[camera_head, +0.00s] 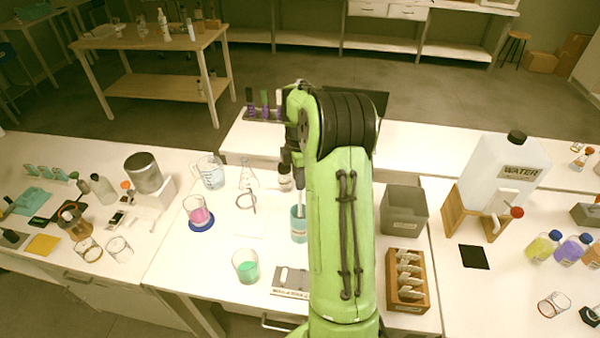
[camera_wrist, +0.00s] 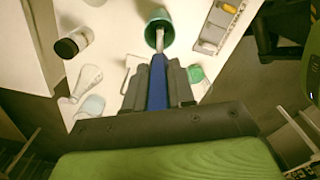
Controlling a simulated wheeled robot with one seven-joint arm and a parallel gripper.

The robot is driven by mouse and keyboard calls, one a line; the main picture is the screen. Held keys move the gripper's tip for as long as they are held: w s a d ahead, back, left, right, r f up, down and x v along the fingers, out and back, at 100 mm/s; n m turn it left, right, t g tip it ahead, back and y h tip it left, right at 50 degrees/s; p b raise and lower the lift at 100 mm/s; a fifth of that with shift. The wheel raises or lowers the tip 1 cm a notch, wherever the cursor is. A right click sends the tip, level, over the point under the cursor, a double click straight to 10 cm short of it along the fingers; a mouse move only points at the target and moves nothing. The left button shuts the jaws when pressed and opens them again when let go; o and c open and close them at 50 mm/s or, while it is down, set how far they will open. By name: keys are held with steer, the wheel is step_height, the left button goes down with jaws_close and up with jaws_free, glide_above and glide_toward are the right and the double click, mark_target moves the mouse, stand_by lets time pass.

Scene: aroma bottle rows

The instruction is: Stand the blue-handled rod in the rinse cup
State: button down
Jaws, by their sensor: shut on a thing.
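My gripper (camera_wrist: 157,88) is shut on the blue handle of the rod (camera_wrist: 157,78) in the wrist view. The rod's pale shaft (camera_wrist: 160,42) points away from the gripper and overlaps the mouth of a teal cup (camera_wrist: 158,22). I cannot tell how deep the tip is, or whether it touches the cup. In the head view a teal cup with a label (camera_head: 299,224) stands on the white bench just left of my arm, which partly covers it. The gripper and rod are mostly hidden there.
A beaker with green liquid (camera_head: 246,266) and a pink beaker on a blue coaster (camera_head: 199,211) stand to the left. A grey bin (camera_head: 404,211) and a wooden rack (camera_head: 408,300) stand right of my arm.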

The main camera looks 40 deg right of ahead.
steer(key=shift+f+b, duration=1.65)
steer(key=shift+f, duration=1.15)
steer(key=c, duration=0.9)
jaws_free()
step_height(320, 180, up, 16)
steer(key=p, duration=0.3)
steer(key=shift+f, duration=0.15)
